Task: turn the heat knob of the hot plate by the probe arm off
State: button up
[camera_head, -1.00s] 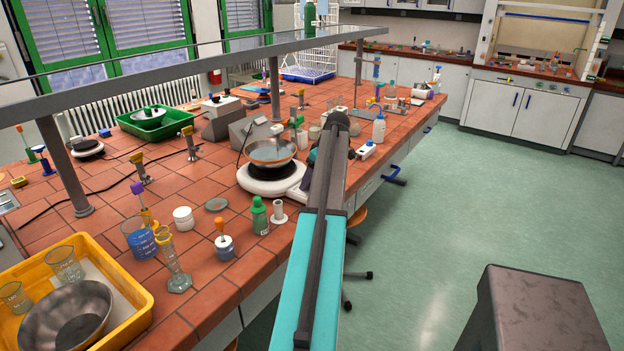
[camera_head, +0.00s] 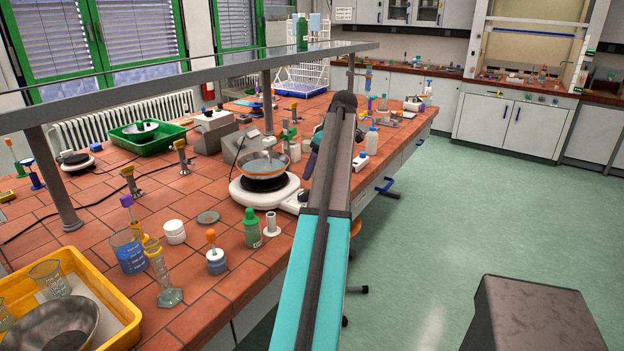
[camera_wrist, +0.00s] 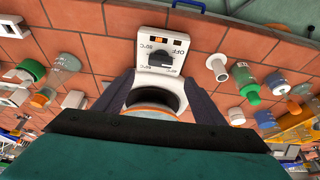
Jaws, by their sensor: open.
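The white hot plate (camera_head: 250,196) stands near the bench's front edge in the head view, with a glass dish (camera_head: 268,166) of clear liquid on its dark top. Its white control panel (camera_wrist: 144,48) shows in the wrist view, marked OFF and with several °C labels. The black heat knob (camera_wrist: 160,59) is on that panel; its exact setting is too small to read. My gripper (camera_wrist: 161,80) is open, with its two dark fingers on either side of the panel and nothing between them gripped. In the head view my arm hides most of the gripper. I cannot pick out the probe arm clearly.
A green bottle (camera_head: 252,228) and a white stand (camera_head: 271,224) are close to the hot plate. A squeeze bottle (camera_head: 371,140) stands beyond my arm. A yellow tray (camera_head: 118,308) is at the left front. A shelf rail (camera_head: 180,84) runs above the bench.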

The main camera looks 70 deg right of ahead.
jog(key=shift+v, duration=1.45)
